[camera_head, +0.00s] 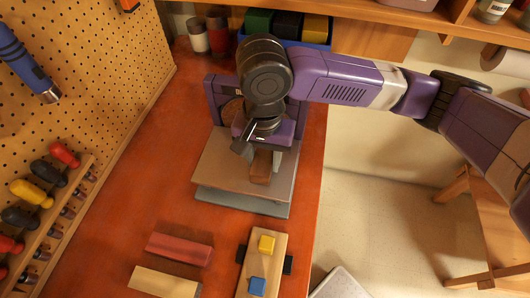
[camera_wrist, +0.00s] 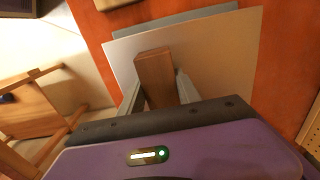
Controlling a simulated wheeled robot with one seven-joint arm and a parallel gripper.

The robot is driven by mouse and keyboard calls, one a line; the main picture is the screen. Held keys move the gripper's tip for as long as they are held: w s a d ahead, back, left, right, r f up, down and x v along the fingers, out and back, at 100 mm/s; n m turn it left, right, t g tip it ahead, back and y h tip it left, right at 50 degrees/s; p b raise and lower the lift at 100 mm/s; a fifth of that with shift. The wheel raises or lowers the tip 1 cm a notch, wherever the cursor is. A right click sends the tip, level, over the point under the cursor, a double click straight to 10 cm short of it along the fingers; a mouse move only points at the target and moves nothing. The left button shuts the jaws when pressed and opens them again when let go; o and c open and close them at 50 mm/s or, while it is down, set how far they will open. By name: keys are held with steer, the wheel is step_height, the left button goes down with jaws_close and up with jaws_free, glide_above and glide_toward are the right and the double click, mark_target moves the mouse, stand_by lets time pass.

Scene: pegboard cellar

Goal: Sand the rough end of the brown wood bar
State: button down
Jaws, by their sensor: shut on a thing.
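The brown wood bar (camera_head: 261,167) lies over the flat grey-tan table (camera_head: 220,165) of a sanding machine. The machine's dark purple housing (camera_head: 214,97) and part of a brown round disc (camera_head: 231,109) show behind my arm. My gripper (camera_head: 264,152) is shut on the bar. In the wrist view, the two fingers of my gripper (camera_wrist: 158,88) stand on either side of the bar (camera_wrist: 154,72), over the pale table (camera_wrist: 222,58). My wrist hides the bar's far end in the head view, so I cannot tell whether it touches the disc.
A red bar (camera_head: 180,249), a pale bar (camera_head: 164,282) and a wooden block (camera_head: 275,246) with yellow and blue cubes lie at the front of the orange bench (camera_head: 135,205). Pegboard (camera_head: 100,50) and a screwdriver rack (camera_head: 62,205) bound the left. A blue bin (camera_head: 318,37) stands behind.

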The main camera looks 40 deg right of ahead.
steer(key=shift+s+a+p, duration=0.55)
steer(key=shift+s+a, duration=0.25)
steer(key=shift+a, duration=0.35)
step_height(320, 180, up, 5)
steer(key=p, duration=0.5)
steer(key=shift+r, duration=2.05)
steer(key=shift+s, duration=0.1)
